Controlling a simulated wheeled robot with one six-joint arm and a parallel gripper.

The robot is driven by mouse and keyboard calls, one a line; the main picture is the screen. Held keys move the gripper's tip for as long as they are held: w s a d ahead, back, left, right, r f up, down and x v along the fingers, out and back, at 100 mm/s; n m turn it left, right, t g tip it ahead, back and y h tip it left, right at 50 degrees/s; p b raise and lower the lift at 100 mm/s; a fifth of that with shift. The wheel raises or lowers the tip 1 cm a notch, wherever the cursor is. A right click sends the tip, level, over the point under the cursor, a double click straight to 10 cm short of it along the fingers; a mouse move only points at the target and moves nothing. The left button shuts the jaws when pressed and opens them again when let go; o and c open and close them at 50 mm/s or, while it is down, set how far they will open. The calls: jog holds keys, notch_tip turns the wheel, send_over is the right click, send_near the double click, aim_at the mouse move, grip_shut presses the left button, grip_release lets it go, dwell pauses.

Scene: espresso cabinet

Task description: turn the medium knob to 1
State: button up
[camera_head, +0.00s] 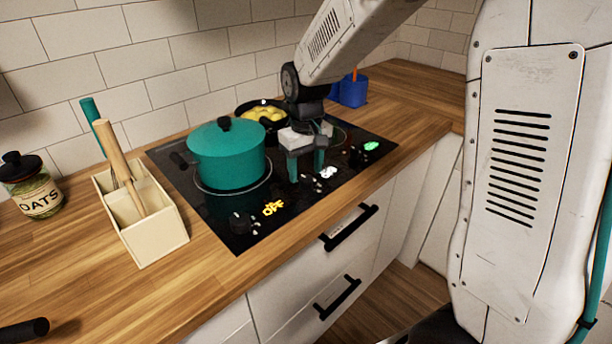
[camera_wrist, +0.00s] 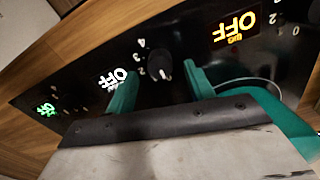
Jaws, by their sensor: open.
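The medium knob (camera_wrist: 159,66) is a small black knob on the black cooktop. In the wrist view it sits between the two teal fingertips of my gripper (camera_wrist: 160,73), with white numbers around it. A gap shows on either side of it, so my gripper is open and not closed on it. The white display (camera_wrist: 113,80) beside it reads OFF. In the head view my gripper (camera_head: 306,176) points down at the front strip of the cooktop, by the white display (camera_head: 328,172). The knob is mostly hidden there.
The big knob (camera_head: 240,222) with its yellow OFF display (camera_head: 272,208) is to the left. The small knob (camera_head: 358,157) with a green display (camera_head: 371,145) is to the right. A teal pot (camera_head: 226,158) and a pan of yellow food (camera_head: 262,113) stand behind.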

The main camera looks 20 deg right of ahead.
jog(key=shift+f, duration=1.35)
jog(key=c, duration=1)
jog(key=shift+m, duration=0.4)
jog(key=m, duration=0.3)
jog(key=shift+m, duration=2)
